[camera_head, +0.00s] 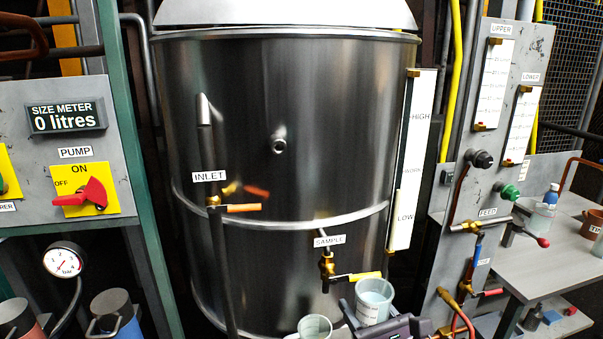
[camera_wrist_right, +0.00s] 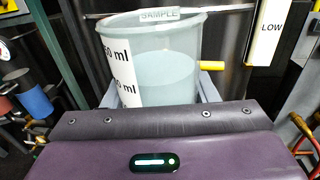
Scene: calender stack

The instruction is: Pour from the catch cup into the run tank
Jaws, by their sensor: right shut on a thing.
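A translucent cup with ml markings (camera_head: 374,298), which I take as the catch cup, is in my right gripper (camera_head: 375,318). In the right wrist view the cup (camera_wrist_right: 165,65) stands upright between the gripper's two fingers (camera_wrist_right: 160,92) and holds pale liquid. It is in front of the large steel tank (camera_head: 290,160), just right of and below the SAMPLE valve (camera_head: 327,268). The tank carries no readable name; I take it as the run tank. Its pale lid or hood (camera_head: 285,14) shows at the top edge. My left gripper is not in view.
Another clear cup (camera_head: 315,327) is at the bottom edge, left of the held cup. The INLET pipe (camera_head: 215,212) and level gauge (camera_head: 410,160) are on the tank front. The pump panel (camera_head: 60,150) is left; a bench (camera_head: 520,245) with small containers is right.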

